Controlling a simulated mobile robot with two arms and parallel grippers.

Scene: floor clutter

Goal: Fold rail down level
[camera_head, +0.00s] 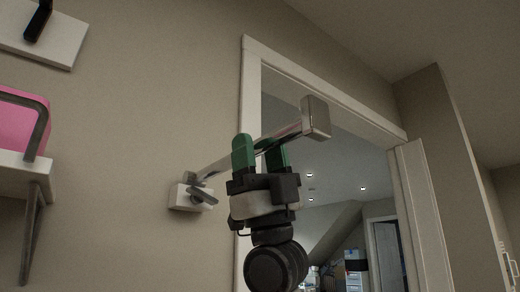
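The rail (218,168) is a pale metallic bar with a blocky end cap (316,117). It runs from a white hinge mount (187,198) on the wall and slopes up to the right, its free end raised. A small grey lever-like part sits at the mount. My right gripper (261,150), dark with green fingers, reaches up to the middle of the rail. The left finger covers part of the rail, and the rail passes in front of the right fingertip. The fingers are apart with the rail between them; whether they press on it cannot be seen. My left gripper is not in view.
A white-framed doorway (252,75) opens behind the rail, with a ceiling-lit room and shelves beyond. At left, a bracketed wall shelf (25,165) holds a pink object (20,120). A white panel with a black hook (55,38) is at upper left. The wall below the mount looks clear.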

